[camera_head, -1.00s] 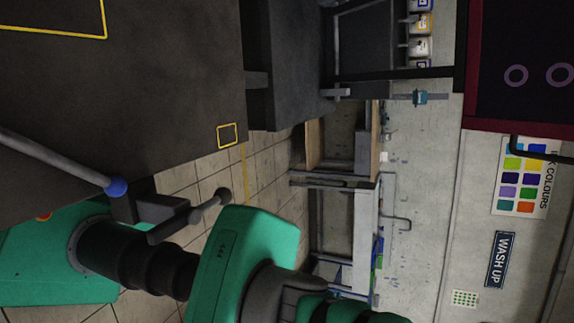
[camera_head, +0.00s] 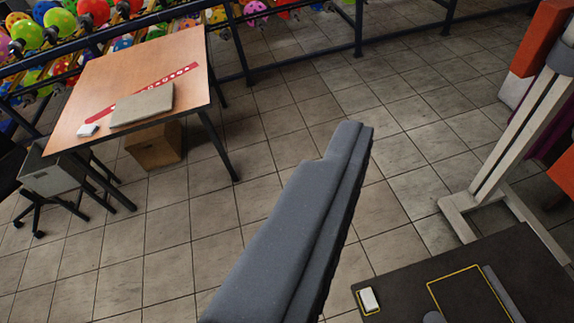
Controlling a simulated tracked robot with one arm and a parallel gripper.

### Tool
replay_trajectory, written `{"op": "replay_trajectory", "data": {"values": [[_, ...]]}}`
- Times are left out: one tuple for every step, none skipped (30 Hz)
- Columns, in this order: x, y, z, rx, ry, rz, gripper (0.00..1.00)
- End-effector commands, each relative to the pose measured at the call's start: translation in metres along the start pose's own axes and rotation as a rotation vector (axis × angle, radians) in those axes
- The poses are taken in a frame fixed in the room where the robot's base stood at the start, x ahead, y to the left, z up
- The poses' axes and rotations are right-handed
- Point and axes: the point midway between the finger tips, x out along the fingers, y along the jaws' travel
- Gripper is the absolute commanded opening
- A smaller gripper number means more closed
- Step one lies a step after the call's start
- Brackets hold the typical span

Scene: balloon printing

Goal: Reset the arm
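A grey finger of my gripper (camera_head: 345,150) rises from the bottom edge to the middle of the camera view. I see no object held at its tip, and the tip stands clear of the tables. Only this one grey shape shows plainly, so I cannot tell whether the fingers are apart or together. The rest of my arm is out of view.
A wooden table (camera_head: 190,65) at upper left bears a grey-beige slab (camera_head: 143,106), a red strip (camera_head: 180,76) and a white block (camera_head: 87,130). Balloon racks (camera_head: 250,45) stand behind. A dark yellow-outlined surface (camera_head: 540,255) and pale stand (camera_head: 515,145) are at right. Tiled floor lies between.

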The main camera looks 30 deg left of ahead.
Motion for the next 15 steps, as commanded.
{"op": "replay_trajectory", "data": {"values": [[-0.011,-0.002,-0.006,-0.016,0.025,0.003,0.67],[-0.016,-0.003,-0.009,-0.026,0.036,0.004,0.67],[-0.020,-0.003,-0.012,-0.035,0.047,0.005,0.67],[-0.022,-0.003,-0.013,-0.040,0.053,0.005,0.67],[-0.023,-0.003,-0.014,-0.043,0.056,0.006,0.67],[-0.025,-0.003,-0.015,-0.046,0.059,0.006,0.67],[-0.025,-0.003,-0.015,-0.047,0.060,0.006,0.67],[-0.025,-0.003,-0.015,-0.048,0.060,0.006,0.67],[-0.024,-0.003,-0.015,-0.048,0.060,0.006,0.67],[-0.024,-0.003,-0.015,-0.047,0.060,0.006,0.67],[-0.024,-0.003,-0.015,-0.047,0.060,0.006,0.67],[-0.024,-0.003,-0.015,-0.047,0.059,0.006,0.67],[-0.024,-0.003,-0.015,-0.047,0.059,0.006,0.67],[-0.024,-0.003,-0.015,-0.046,0.059,0.006,0.67],[-0.024,-0.003,-0.015,-0.046,0.059,0.006,0.67]]}}
